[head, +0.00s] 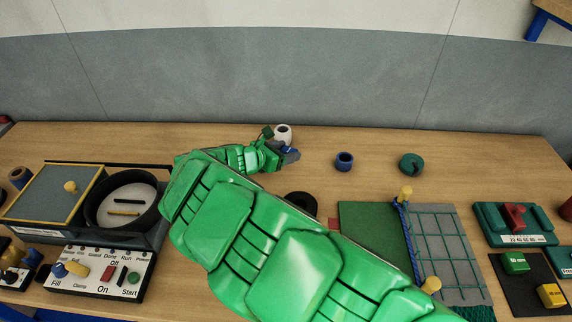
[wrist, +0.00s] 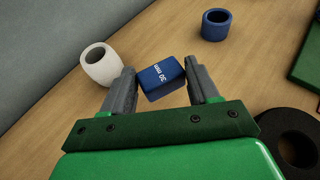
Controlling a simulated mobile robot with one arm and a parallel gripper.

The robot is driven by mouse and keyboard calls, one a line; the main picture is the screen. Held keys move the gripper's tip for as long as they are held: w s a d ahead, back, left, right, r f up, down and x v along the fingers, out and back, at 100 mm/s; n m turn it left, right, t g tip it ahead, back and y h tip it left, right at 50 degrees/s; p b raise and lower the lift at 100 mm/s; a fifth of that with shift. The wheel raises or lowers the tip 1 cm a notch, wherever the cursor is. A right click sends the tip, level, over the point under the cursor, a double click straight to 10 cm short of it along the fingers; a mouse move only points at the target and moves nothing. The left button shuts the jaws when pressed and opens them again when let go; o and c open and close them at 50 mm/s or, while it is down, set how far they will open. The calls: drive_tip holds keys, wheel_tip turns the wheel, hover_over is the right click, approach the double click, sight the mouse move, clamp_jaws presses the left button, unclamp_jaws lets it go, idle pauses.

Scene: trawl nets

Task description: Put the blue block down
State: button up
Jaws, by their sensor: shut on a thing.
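The blue block (wrist: 161,77), marked "30 mm", sits between the two grey fingers of my gripper (wrist: 162,88) in the wrist view. My gripper is shut on it. In the head view my gripper (head: 280,155) is over the back middle of the table, and only a bit of the blue block (head: 287,149) shows there. I cannot tell whether the block touches the table.
A white ring (wrist: 101,65) stands close beside the left finger. A blue ring (head: 344,161) and a green notched ring (head: 411,164) stand to the right on the wooden table (head: 460,160). A black ring (wrist: 297,136) lies at lower right. Bare wood lies between them.

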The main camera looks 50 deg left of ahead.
sight(285, 171)
drive_tip(key=shift+f, duration=2.5)
drive_tip(key=shift+f, duration=0.1)
drive_tip(key=o, duration=1)
drive_tip(key=shift+o, duration=0.2)
drive_tip(key=v, duration=1.2)
